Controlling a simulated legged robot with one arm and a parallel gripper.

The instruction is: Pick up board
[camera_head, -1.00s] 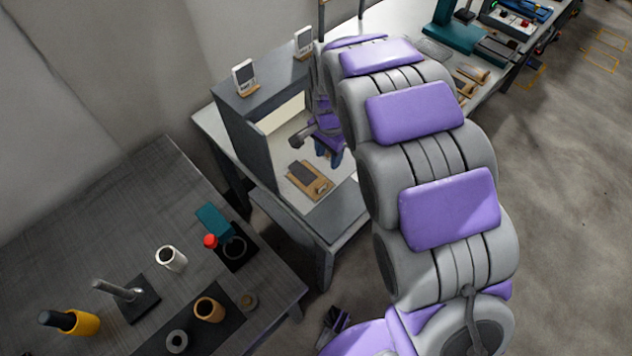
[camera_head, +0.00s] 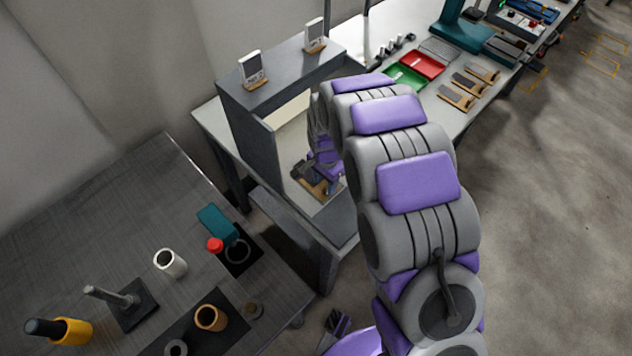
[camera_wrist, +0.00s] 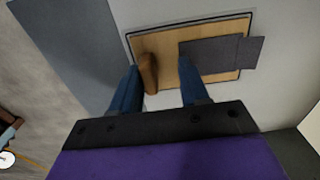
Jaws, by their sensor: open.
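A wooden board (camera_wrist: 168,62) with a dark edge lies flat in the open-fronted grey booth. A dark grey flat panel (camera_wrist: 222,52) lies on its right part and sticks out past its right edge. A rounded brown piece (camera_wrist: 148,74) is at the board's left part. In the head view the board (camera_head: 333,187) is mostly hidden behind my gripper (camera_head: 320,178). My gripper, with blue fingers (camera_wrist: 160,82) in the wrist view, is open over the board's near edge. The brown piece is between the fingers in the picture. I cannot tell whether either finger touches anything.
The booth's grey side wall (camera_head: 252,150) stands close left of my gripper. Two small displays (camera_head: 252,68) stand on its top. Red (camera_head: 422,64) and green (camera_head: 404,77) trays and several wooden holders are on the bench at right. A dark table (camera_head: 120,215) with cups is at left.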

